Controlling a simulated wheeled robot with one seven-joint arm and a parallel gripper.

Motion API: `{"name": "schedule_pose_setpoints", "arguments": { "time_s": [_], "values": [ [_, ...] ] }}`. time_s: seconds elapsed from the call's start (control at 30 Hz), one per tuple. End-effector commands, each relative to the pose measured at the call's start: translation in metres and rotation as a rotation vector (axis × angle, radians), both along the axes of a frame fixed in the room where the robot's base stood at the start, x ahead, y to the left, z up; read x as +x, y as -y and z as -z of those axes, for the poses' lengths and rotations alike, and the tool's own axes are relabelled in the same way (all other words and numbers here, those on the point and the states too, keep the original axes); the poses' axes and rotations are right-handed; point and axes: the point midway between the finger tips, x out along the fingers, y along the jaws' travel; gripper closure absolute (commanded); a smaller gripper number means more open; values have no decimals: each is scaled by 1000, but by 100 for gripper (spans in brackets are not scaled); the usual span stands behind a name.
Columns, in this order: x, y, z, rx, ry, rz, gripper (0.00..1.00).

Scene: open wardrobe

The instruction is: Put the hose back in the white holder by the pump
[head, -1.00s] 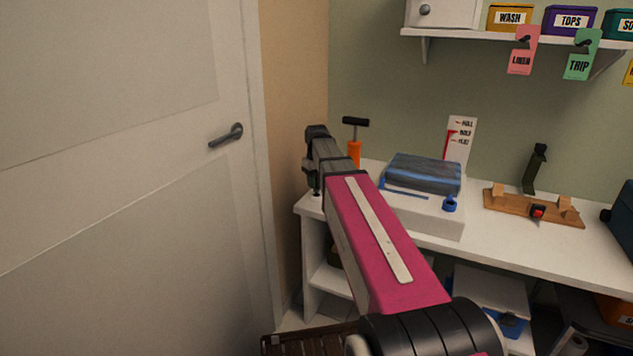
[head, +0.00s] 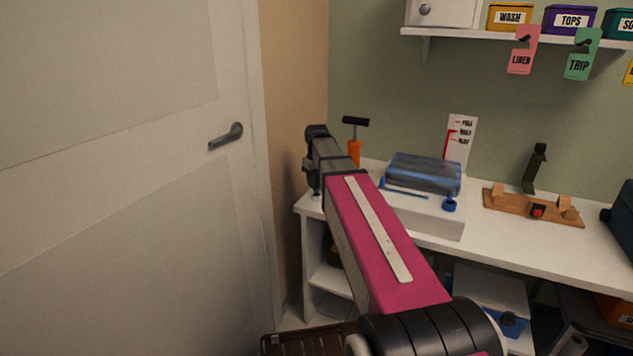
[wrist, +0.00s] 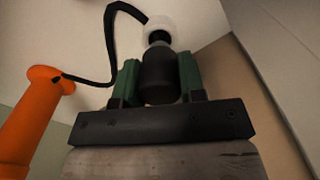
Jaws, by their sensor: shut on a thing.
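My gripper (wrist: 159,82) is shut on the dark grey end of the hose (wrist: 160,72), with a green finger on each side. The hose end's narrow black tip points at the round white holder (wrist: 160,27) and overlaps it in the wrist view. I cannot tell how far the tip is inside it. The thin black hose loops from the orange pump (wrist: 28,115) to behind the holder. In the head view my gripper (head: 315,172) is over the left end of the white worktop, left of the pump (head: 354,150). The hose and holder are largely hidden there.
The white worktop (head: 470,248) holds a clear bag with blue edges (head: 422,173) on a white box, and a wooden stand (head: 530,206) further right. A door (head: 110,180) and beige side wall stand close on the left. A shelf with labelled boxes hangs above.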

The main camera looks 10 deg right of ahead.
Motion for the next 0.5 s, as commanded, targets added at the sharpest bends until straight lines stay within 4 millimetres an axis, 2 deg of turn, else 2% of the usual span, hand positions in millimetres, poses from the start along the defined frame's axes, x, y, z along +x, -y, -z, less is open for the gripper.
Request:
{"name": "schedule_pose_setpoints", "arguments": {
  "time_s": [0.5],
  "values": [
    [0,0,5,0,0,0,96]
  ]
}}
